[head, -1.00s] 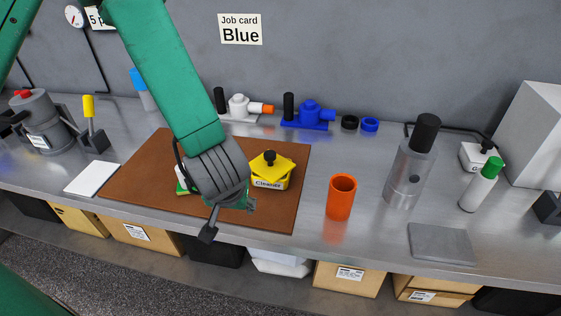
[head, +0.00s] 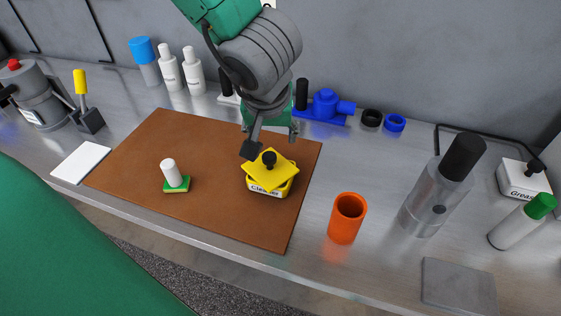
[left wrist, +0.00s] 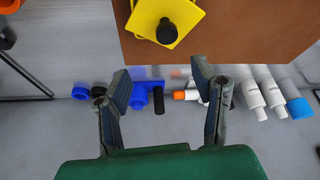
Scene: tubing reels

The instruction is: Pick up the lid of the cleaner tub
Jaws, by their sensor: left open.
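The cleaner tub (head: 266,191) is a low yellow tub with a white "Cleaner" label, standing on the right part of a brown mat. Its yellow square lid (head: 277,175) with a black knob lies on top, turned askew to the tub. In the left wrist view the lid (left wrist: 180,12) and its knob show at the top edge, beyond the fingers. My left gripper (head: 270,143) is open and empty, above and just behind the lid, not touching it as far as I can see. Its two fingers also show in the left wrist view (left wrist: 164,85). My right gripper is not in view.
The brown mat (head: 140,150) also holds a green pad with a white handle (head: 172,176). An orange cup (head: 346,218) stands right of the mat. The mat's middle is clear.

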